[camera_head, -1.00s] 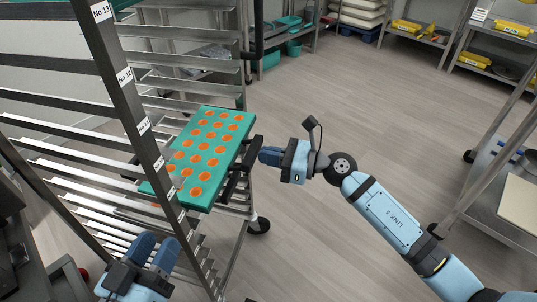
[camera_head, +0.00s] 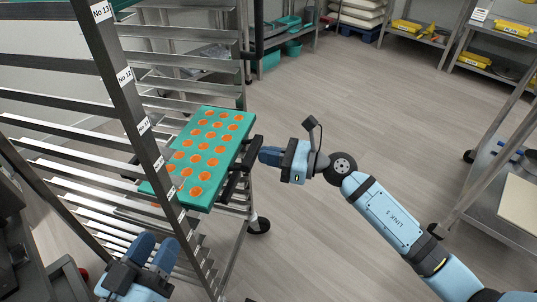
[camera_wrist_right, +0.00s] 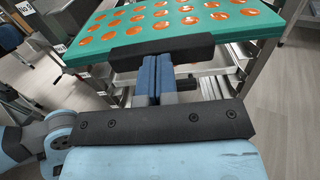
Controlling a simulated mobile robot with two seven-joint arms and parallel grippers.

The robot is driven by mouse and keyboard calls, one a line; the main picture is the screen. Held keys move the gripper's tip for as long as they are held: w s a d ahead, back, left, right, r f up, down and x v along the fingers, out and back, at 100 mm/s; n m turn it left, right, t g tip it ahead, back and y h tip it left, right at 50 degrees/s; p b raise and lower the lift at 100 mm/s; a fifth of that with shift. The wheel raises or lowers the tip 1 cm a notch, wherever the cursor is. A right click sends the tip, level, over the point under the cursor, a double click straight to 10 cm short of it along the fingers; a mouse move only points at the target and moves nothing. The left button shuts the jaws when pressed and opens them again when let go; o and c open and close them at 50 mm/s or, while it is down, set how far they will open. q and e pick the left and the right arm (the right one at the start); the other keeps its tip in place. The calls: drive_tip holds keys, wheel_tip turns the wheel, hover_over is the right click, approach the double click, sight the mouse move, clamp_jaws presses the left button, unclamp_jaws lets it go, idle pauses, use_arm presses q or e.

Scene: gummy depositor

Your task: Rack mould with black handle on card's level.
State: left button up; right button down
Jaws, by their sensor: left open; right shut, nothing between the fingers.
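The green mould (camera_head: 217,138) with orange round cavities lies in the rack (camera_head: 128,90), tilted in the head view, its handle end at the rack's open side. Its black handle (camera_head: 240,166) faces right; in the right wrist view the handle (camera_wrist_right: 160,52) spans the mould's near edge (camera_wrist_right: 235,25). My right gripper (camera_head: 264,156) is shut and empty, its fingertips at the handle; in the right wrist view its fingers (camera_wrist_right: 155,75) appear against the handle's underside or front. My left gripper (camera_head: 155,250) is open and empty at the lower left, beside the rack post. No card is clearly distinguishable.
The rack post carries numbered labels such as No 12 (camera_head: 125,76). A shelf trolley (camera_head: 500,200) stands at the right, and shelves with yellow items (camera_head: 413,27) stand at the back. The floor (camera_head: 360,110) between is clear.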

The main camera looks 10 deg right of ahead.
drive_tip(key=shift+p+x, duration=0.65)
drive_tip(key=shift+x, duration=3.05)
drive_tip(key=b, duration=0.2)
approach(238, 150)
drive_tip(key=shift+s+r, duration=1)
drive_tip(key=shift+s, duration=0.15)
drive_tip(key=p+v, duration=0.1)
drive_tip(key=v, duration=1.2)
drive_tip(key=shift+s+d, duration=0.25)
drive_tip(key=shift+d, duration=0.1)
